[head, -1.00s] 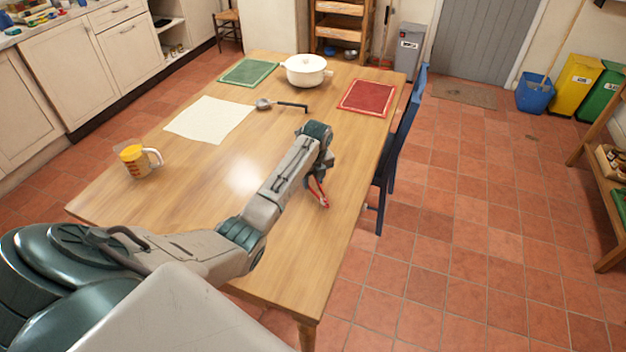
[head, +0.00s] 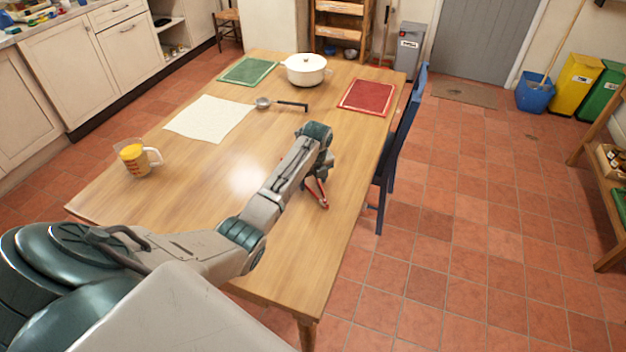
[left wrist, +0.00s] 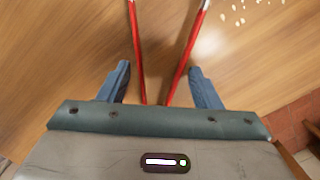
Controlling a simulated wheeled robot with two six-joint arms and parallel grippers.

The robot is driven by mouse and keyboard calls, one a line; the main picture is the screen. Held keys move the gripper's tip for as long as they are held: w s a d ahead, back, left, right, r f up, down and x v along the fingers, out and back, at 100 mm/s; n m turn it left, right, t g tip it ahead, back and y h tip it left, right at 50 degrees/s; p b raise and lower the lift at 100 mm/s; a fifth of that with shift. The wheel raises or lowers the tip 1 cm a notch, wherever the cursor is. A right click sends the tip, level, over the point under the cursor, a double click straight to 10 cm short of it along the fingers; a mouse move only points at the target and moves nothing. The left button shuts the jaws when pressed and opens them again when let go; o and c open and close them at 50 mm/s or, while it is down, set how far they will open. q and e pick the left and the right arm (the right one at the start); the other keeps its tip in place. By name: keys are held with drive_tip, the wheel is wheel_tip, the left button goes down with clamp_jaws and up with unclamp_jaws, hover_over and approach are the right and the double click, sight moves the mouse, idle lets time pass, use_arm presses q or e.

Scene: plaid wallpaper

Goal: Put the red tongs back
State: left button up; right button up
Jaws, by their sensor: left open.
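The red tongs (head: 321,194) lie on the wooden table near its right edge, partly hidden by my left arm in the head view. In the left wrist view, the two red arms of the tongs (left wrist: 183,62) spread apart toward the top and come close together near my palm. My left gripper (left wrist: 161,72) is open, with one blue-grey finger on each side of the tongs and a gap between each finger and the red arms. In the head view my left gripper's fingers are mostly hidden behind the wrist. My right gripper is not in view.
On the table (head: 195,185) are a measuring cup (head: 134,158), a white cloth (head: 208,119), a ladle (head: 290,105), a white pot (head: 306,69), a green mat (head: 249,72) and a red mat (head: 367,97). A blue chair (head: 398,140) stands at the right edge. The table's left middle is clear.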

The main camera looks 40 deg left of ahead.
drive_tip(key=shift+a, duration=0.3)
use_arm(q)
drive_tip(key=shift+o, duration=0.2)
drive_tip(key=o, duration=0.5)
use_arm(e)
drive_tip(key=shift+d, duration=0.1)
